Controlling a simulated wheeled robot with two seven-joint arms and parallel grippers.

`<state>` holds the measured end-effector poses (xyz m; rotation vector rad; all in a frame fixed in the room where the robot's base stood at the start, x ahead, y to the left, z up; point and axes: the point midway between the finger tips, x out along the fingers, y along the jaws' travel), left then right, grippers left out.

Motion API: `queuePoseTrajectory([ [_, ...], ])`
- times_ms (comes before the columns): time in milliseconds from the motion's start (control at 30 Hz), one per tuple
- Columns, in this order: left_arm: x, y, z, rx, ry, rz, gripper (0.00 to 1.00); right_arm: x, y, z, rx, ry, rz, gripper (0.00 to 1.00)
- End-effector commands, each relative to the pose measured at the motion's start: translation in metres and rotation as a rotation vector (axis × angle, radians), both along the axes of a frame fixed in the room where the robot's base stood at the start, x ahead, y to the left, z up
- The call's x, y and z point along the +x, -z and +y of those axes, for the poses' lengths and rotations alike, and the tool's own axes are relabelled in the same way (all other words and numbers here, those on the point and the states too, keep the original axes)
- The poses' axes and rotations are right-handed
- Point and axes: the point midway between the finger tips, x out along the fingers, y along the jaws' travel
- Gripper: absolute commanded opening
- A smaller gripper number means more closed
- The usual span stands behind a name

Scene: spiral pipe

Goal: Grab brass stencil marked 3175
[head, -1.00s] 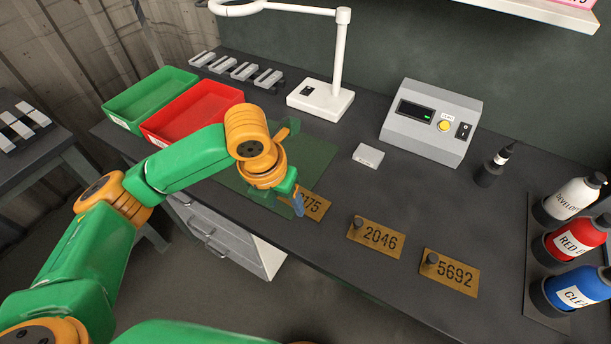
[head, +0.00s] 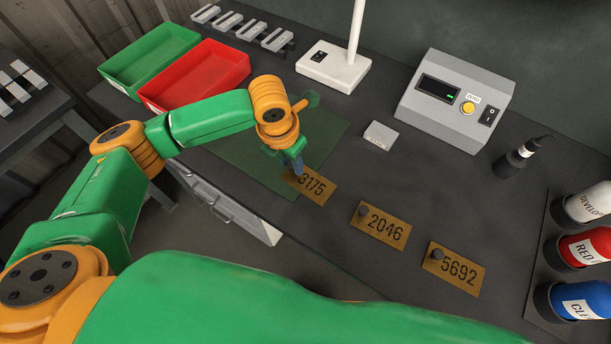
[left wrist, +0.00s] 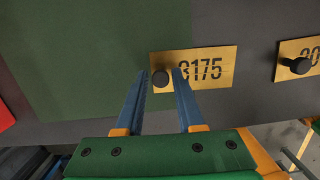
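The brass stencil marked 3175 (head: 316,188) lies flat at the edge of the green mat, the first of a row of 3 plates. In the left wrist view the stencil (left wrist: 215,68) shows a dark round knob (left wrist: 160,78) at its left end. My left gripper (head: 296,168) is over this end and hides the knob in the head view. In the left wrist view its blue fingers (left wrist: 160,73) are open, with the knob appearing between the tips. Whether they touch it or how high they are, I cannot tell. My right gripper is not in view.
Stencils marked 2046 (head: 383,227) and 5692 (head: 457,270) lie to the right, each with a knob. A small light block (head: 381,135), a grey control box (head: 453,100) and bottles (head: 587,250) stand farther off. Green (head: 148,60) and red (head: 200,76) trays are at left.

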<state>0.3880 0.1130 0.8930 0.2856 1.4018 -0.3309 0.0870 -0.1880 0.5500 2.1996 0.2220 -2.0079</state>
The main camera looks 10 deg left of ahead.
Motion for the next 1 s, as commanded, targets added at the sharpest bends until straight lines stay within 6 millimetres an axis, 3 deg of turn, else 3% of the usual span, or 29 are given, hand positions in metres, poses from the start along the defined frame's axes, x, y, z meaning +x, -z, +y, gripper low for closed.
queuePoseTrajectory([
  [33, 0.000, 0.000, 0.000, 0.000, 0.000, 0.000, 0.21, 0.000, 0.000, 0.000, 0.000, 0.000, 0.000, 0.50],
  [100, 0.000, 0.000, 0.000, 0.000, 0.000, 0.000, 0.02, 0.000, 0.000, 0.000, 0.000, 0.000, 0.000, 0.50],
  [133, 0.000, 0.000, 0.000, 0.000, 0.000, 0.000, 0.00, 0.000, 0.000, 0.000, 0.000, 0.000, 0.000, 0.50],
  [567, 0.000, -0.006, 0.000, -0.002, 0.000, -0.001, 0.00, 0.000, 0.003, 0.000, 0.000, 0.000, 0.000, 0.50],
  [700, 0.001, -0.031, -0.001, -0.002, 0.001, -0.006, 0.00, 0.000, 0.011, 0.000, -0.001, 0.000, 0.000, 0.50],
  [933, -0.049, -0.096, -0.021, -0.001, 0.010, -0.008, 0.00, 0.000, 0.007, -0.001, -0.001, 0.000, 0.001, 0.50],
  [1000, -0.071, -0.102, -0.030, 0.001, 0.015, -0.007, 0.00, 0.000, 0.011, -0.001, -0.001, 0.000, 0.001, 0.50],
])
